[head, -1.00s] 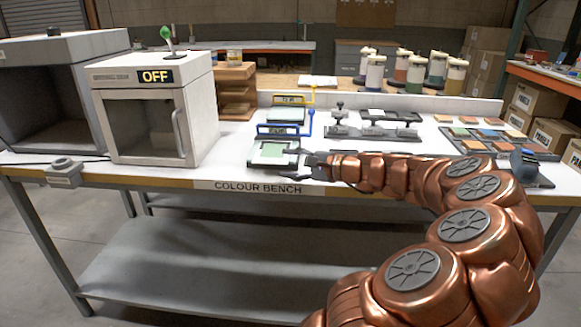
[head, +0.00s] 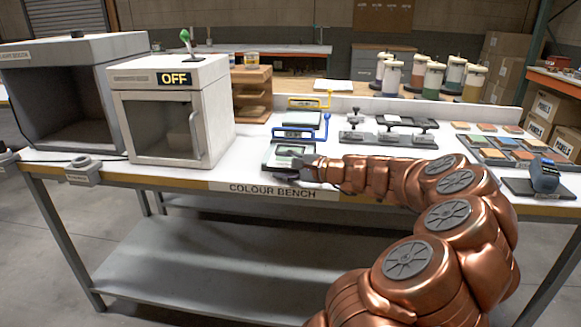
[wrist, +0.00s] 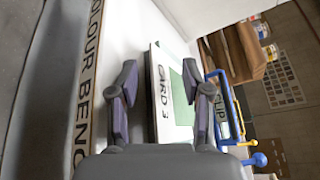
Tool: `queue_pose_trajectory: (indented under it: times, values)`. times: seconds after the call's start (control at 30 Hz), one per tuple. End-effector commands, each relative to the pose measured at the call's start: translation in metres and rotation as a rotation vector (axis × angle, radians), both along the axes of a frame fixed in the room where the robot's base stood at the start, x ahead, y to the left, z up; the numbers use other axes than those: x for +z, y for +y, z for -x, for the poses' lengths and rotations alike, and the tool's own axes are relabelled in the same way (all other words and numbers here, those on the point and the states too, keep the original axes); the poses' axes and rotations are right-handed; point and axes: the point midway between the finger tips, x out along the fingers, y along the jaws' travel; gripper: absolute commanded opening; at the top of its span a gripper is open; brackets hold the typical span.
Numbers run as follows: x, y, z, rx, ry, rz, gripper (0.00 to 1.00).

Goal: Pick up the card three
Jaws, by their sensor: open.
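Card three (wrist: 161,105) is a pale card with a green patch and "CARD 3" printed along its edge. In the wrist view it lies between and beyond the two fingers of my gripper (wrist: 159,80), which are spread apart with nothing held. In the head view the card (head: 284,151) lies in a dark tray or frame near the front edge of the bench. My gripper (head: 292,168) is low at its front right side and partly hides it. I cannot tell whether the fingers touch the card.
A blue-handled frame (head: 300,133) stands just behind the card, with a yellow-handled one (head: 308,104) farther back. A white cabinet marked OFF (head: 172,117) stands to the left. Dark stamp-like fixtures (head: 388,136) and colour tiles (head: 497,154) lie to the right.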

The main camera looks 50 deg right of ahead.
Motion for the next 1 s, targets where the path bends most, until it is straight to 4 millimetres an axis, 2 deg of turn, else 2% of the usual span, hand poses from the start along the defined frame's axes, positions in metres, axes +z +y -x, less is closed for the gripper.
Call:
queue_pose_trajectory:
  times: [0.37,0.83,1.0]
  values:
    - [-0.0010,0.0008,-0.0036,0.000,0.000,0.000,0.49]
    - [-0.0011,0.0009,-0.0036,0.000,0.001,0.000,0.02]
    - [-0.0014,0.0009,-0.0035,0.000,0.001,-0.001,0.00]
